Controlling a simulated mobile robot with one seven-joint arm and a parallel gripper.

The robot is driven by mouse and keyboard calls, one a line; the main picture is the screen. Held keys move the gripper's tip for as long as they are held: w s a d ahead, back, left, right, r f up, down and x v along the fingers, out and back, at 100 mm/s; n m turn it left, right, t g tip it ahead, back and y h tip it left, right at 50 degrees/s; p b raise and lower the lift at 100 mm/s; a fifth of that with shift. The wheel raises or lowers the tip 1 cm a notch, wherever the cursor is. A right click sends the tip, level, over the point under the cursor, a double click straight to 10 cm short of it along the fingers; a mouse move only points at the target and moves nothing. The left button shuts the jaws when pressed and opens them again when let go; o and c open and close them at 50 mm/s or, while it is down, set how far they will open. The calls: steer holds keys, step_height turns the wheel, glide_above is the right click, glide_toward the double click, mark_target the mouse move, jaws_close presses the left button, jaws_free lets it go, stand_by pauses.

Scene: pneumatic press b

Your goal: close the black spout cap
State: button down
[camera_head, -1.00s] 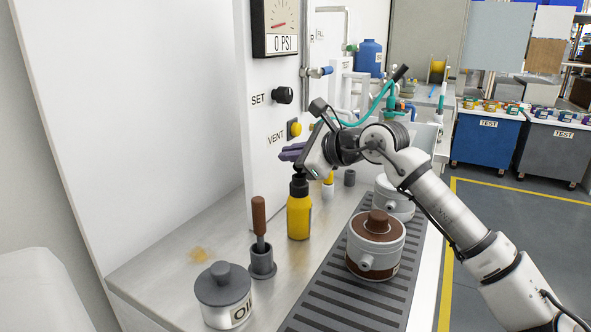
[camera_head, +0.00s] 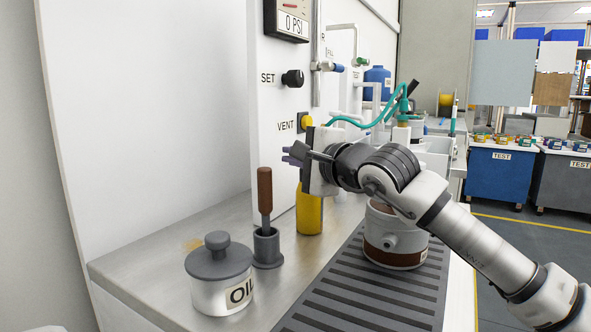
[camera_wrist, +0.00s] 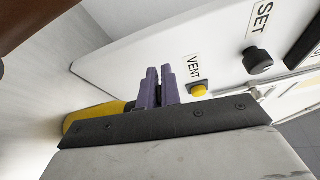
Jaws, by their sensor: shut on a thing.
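The yellow bottle (camera_head: 309,214) stands upright on the metal bench, below my gripper. Its top and black spout cap are hidden behind my gripper in the head view. The yellow bottle (camera_wrist: 88,117) shows behind the wrist at the left there. How far the cap is closed cannot be seen.
The VENT button (camera_head: 303,122) and SET knob (camera_head: 292,78) are on the white panel close behind. A brown-handled tool (camera_head: 265,190) stands in a grey holder, left of the bottle. An oil pot (camera_head: 219,275) is at front left; a brown-and-white pot (camera_head: 395,240) is at right.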

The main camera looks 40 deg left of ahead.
steer(key=shift+s+f+n+y+b, duration=0.1)
steer(key=shift+f+n+y+b, duration=0.2)
steer(key=shift+f+n+b, duration=0.35)
steer(key=shift+r, duration=0.2)
steer(key=c, duration=1.6)
jaws_free()
steer(key=shift+r, duration=0.1)
step_height(320, 180, up, 20)
steer(key=p, duration=0.6)
steer(key=shift+p, duration=0.3)
steer(key=shift+d, duration=0.1)
